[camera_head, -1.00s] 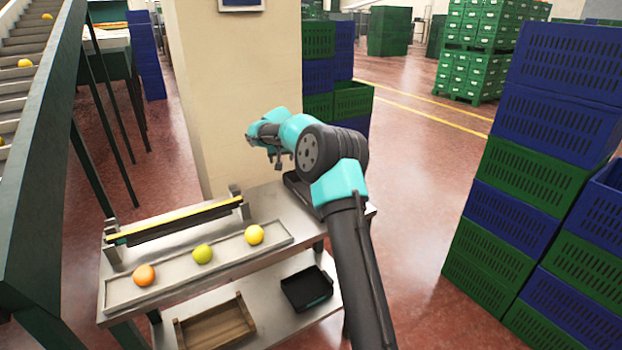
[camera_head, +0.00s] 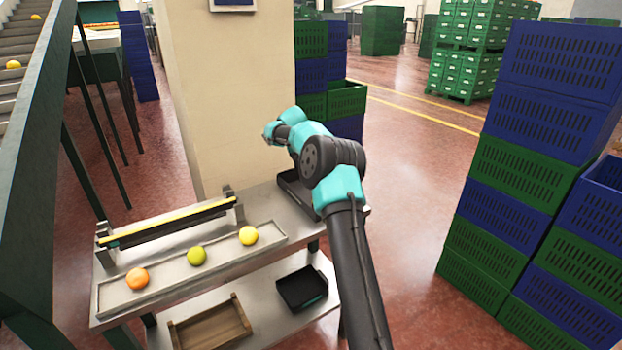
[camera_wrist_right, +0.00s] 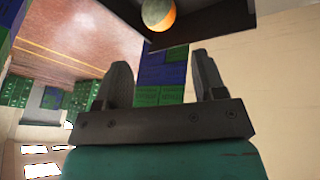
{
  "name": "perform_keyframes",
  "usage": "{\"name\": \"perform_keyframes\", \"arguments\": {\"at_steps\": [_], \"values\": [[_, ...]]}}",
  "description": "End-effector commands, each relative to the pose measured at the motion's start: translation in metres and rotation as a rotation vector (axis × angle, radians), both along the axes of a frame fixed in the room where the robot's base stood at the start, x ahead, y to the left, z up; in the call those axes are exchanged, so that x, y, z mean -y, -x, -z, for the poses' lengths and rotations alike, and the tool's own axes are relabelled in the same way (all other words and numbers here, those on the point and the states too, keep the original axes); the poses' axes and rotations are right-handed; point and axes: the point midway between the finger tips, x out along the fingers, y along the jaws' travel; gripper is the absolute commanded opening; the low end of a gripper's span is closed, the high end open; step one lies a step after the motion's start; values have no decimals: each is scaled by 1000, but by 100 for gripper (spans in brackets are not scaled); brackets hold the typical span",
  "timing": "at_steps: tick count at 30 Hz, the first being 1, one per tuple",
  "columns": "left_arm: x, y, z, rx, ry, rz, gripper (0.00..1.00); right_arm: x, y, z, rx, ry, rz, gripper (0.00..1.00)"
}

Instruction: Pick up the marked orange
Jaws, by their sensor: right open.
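An orange (camera_wrist_right: 158,14) with an orange side and a dull grey-green patch shows at the top of the right wrist view, in or against a dark tray (camera_wrist_right: 205,22). I cannot tell whether the patch is a mark. My right gripper (camera_wrist_right: 162,68) is open and empty, its two fingers wide apart, with the orange beyond the fingertips and not touching them. In the head view my right arm hides the fingers and most of the black tray (camera_head: 290,192) at the table's right end. My left gripper is not in view.
The lower shelf holds a wooden box (camera_head: 210,325) and a black bin (camera_head: 302,288). Crates (camera_head: 510,190) stand right.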

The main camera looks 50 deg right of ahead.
Motion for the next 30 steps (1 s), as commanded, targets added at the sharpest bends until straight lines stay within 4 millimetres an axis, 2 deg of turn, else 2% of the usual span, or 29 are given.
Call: {"name": "perform_keyframes", "arguments": {"at_steps": [9,13,26,30], "values": [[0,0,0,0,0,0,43,23,-7,51,-1,0,1,64],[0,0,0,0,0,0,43,30,-10,64,1,1,0,64],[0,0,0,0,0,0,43,33,-11,70,1,1,0,64],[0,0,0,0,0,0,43,37,-12,79,0,0,1,64]]}}
